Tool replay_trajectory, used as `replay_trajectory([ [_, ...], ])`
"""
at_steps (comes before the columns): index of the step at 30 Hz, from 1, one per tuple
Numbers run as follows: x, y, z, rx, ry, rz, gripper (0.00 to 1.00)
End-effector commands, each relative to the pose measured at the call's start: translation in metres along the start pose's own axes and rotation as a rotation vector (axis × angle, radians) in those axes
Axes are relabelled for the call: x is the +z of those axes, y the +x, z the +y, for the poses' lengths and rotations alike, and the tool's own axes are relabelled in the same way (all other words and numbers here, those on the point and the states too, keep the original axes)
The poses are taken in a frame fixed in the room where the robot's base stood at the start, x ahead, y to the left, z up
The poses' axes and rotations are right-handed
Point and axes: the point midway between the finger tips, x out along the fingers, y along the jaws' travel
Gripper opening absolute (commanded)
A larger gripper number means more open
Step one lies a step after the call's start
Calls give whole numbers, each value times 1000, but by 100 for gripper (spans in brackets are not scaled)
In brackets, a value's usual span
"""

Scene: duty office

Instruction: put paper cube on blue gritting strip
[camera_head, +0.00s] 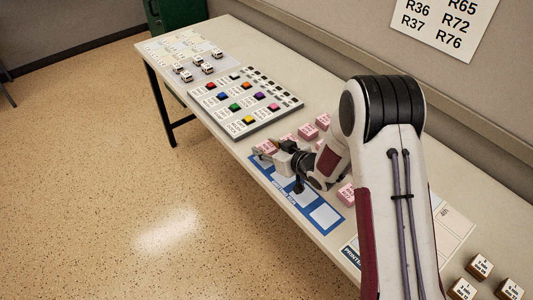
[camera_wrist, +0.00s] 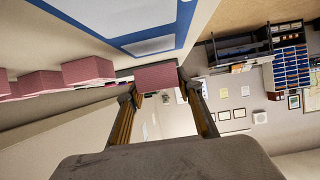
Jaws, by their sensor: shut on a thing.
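My gripper (camera_head: 268,152) is shut on a pink paper cube (camera_head: 267,146) and holds it by the far end of the blue gritting strip (camera_head: 323,230). In the wrist view the held pink cube (camera_wrist: 157,77) sits between both fingertips, with the strip (camera_wrist: 185,22) close by. The strip has pale rectangular panels along it and lies on the table's front edge. My wrist covers part of it. Other pink cubes stand behind the strip, such as one (camera_head: 323,121) near the arm and one (camera_head: 346,194) to the right; a row also shows in the wrist view (camera_wrist: 88,70).
A board with coloured blocks (camera_head: 241,101) lies beyond the strip. Several small white vehicles (camera_head: 206,68) stand at the table's far end. Brown blocks with white labelled tops (camera_head: 480,266) stand at the lower right. A wall sign (camera_head: 440,22) hangs behind.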

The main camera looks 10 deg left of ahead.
Motion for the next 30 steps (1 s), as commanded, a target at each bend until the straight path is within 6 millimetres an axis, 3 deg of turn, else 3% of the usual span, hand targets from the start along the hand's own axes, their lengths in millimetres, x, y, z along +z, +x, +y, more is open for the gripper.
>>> replay_trajectory([
  [9, 23, 11, 0, 0, 0, -1, 14],
  [24, 27, 13, 0, 0, 0, -1, 14],
  [25, 26, 13, 0, 0, -1, -1, 43],
  [26, 26, 12, 0, 0, -1, -1, 51],
  [30, 26, 12, 0, 0, 0, -1, 52],
])
